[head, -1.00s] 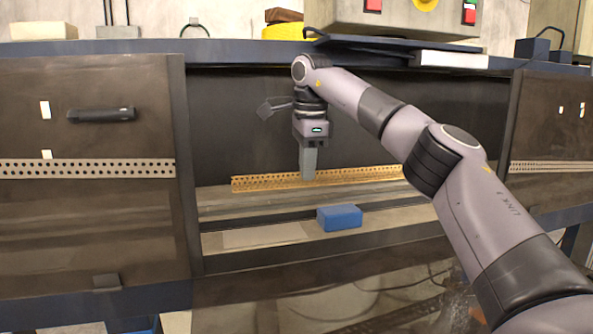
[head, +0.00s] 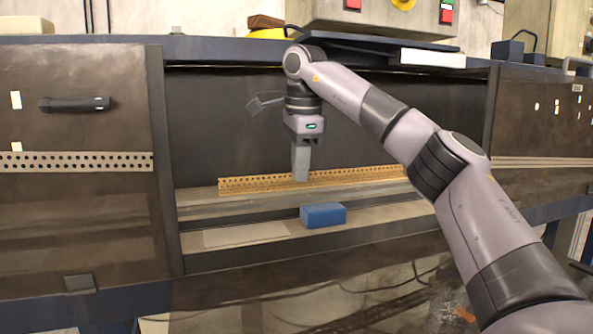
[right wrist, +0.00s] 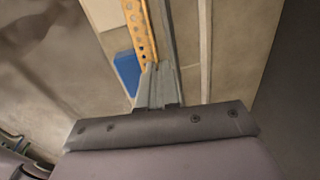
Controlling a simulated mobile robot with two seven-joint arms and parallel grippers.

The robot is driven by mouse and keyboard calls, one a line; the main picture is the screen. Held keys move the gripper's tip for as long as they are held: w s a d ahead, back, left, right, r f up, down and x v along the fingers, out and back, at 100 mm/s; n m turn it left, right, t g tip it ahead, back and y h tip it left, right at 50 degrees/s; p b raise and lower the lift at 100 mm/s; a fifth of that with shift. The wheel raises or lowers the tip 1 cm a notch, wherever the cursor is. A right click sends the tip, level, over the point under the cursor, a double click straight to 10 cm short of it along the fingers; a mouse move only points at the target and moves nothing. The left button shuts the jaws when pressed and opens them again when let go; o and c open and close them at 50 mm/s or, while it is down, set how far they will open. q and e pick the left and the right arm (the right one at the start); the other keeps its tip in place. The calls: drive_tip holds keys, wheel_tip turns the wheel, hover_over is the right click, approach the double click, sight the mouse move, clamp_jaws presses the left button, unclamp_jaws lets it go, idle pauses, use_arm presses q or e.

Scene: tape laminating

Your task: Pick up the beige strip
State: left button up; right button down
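The beige strip (head: 360,175) is long, tan-orange and perforated. It runs along the ledge inside the open bay. My right gripper (head: 301,176) points straight down at it, left of the strip's middle. In the right wrist view the fingers (right wrist: 156,84) are close together, and the strip (right wrist: 139,35) runs away from their tips. The fingers look shut on the strip. They hide the part of the strip between them. The strip is at ledge level, and I cannot tell whether it touches the ledge. My left gripper is not in view.
A blue block (head: 323,215) lies on the lower ledge in front of the strip. A pale flat piece (head: 245,235) lies to its left. Dark panels (head: 75,120) flank the bay. The bench top (head: 200,48) overhangs it, close to my right wrist.

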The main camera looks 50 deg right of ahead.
drive_tip(key=shift+s+a+r+p, duration=0.15)
drive_tip(key=shift+s+a, duration=0.2)
drive_tip(key=shift+s, duration=0.3)
drive_tip(key=shift+s+a+p, duration=0.2)
drive_tip(key=shift+s+a, duration=0.1)
drive_tip(key=shift+s, duration=0.3)
drive_tip(key=shift+s+a+r+p, duration=0.15)
drive_tip(key=shift+s+a, duration=0.2)
drive_tip(key=shift+s, duration=0.3)
drive_tip(key=s+a+r+p, duration=0.1)
drive_tip(key=s+a+p, duration=0.4)
drive_tip(key=s, duration=0.9)
drive_tip(key=shift+a, duration=1.45)
